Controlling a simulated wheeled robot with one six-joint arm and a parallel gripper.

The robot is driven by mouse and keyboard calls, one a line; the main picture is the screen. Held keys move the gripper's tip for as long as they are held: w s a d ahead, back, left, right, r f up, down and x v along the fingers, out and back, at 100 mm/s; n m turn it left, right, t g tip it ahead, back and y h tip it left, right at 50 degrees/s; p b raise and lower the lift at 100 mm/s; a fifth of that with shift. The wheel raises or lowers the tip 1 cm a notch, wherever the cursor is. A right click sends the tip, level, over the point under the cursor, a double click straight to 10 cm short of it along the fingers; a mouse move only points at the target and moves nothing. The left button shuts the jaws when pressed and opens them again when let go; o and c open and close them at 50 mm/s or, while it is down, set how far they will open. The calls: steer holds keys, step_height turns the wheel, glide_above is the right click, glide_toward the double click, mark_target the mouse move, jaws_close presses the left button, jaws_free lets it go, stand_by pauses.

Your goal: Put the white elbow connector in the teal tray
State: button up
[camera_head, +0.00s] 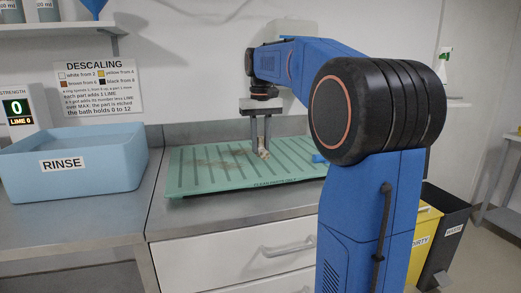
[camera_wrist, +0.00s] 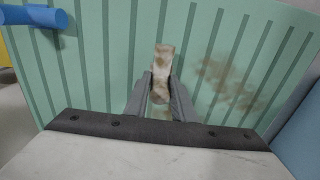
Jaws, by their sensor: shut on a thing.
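My gripper (camera_head: 261,148) is shut on a small whitish piece with brown stains (camera_wrist: 163,58), which looks like the white elbow connector; its bend is not clear. The piece also shows as a pale bit between the fingertips in the head view (camera_head: 264,154). The teal tray (camera_head: 190,182), ribbed and lettered along its front edge, lies on the counter below my gripper. My fingers point down over its middle. I cannot tell whether the piece touches the tray. Brown smears (camera_wrist: 228,82) mark the tray beside the piece.
A blue tube (camera_wrist: 35,15) lies at the tray's right side in the head view. A blue RINSE tub (camera_head: 75,160) stands left of the tray. A DESCALING sign (camera_head: 97,86) and a display reading 0 (camera_head: 16,108) are behind. Yellow (camera_head: 425,230) and black (camera_head: 447,235) bins stand at right.

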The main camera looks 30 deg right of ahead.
steer(key=shift+f, duration=1)
steer(key=shift+f, duration=0.1)
steer(key=o, duration=1)
